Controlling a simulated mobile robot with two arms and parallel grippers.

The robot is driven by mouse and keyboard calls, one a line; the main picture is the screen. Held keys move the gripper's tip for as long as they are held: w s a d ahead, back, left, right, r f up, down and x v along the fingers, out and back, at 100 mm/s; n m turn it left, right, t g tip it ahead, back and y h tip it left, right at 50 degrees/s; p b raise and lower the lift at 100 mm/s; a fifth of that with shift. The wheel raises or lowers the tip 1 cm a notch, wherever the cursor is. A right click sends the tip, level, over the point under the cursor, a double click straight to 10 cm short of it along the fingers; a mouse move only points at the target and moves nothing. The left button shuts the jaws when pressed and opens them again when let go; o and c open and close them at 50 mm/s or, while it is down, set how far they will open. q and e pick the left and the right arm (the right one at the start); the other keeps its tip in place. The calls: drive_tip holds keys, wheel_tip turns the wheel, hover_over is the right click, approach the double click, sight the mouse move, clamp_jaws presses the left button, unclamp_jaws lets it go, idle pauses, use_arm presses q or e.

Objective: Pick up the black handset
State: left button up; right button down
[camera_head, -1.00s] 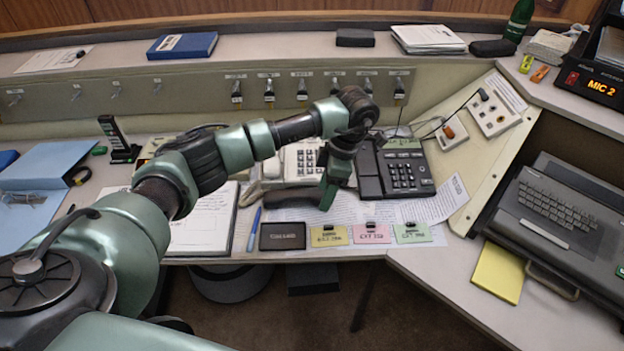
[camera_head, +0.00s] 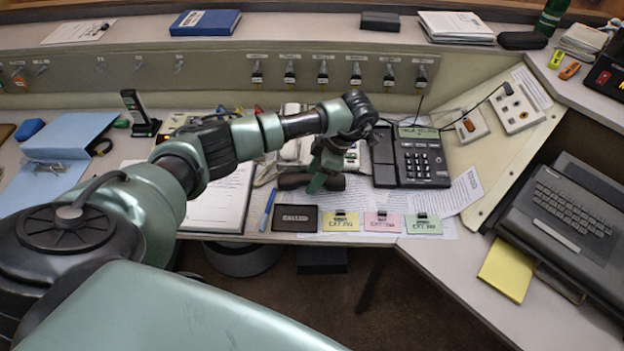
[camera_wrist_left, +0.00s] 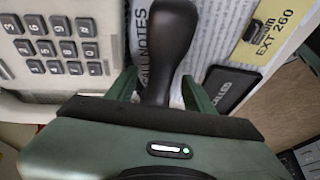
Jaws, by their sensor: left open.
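The black handset (camera_head: 291,181) lies on the desk in front of the white keypad phone, left of the black desk phone. My left gripper (camera_head: 321,182) is over it, pointing down, and hides its middle. In the left wrist view one rounded end of the handset (camera_wrist_left: 171,35) sticks out past my left gripper (camera_wrist_left: 162,92). The two green fingers stand apart, one on each side of the handset's grip. A gap shows on the right side; the rest of the handset is hidden under the gripper body. My right gripper is not in view.
The white phone (camera_wrist_left: 66,25) is close on the left in the wrist view. The black desk phone (camera_head: 421,160) stands to the right. A dark plate (camera_head: 295,218) and coloured cards (camera_head: 341,221) line the desk's front edge. A blue pen (camera_head: 268,209) lies left.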

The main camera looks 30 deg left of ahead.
use_arm(q)
clamp_jaws()
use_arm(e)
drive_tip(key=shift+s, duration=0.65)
use_arm(q)
drive_tip(key=shift+r, duration=0.1)
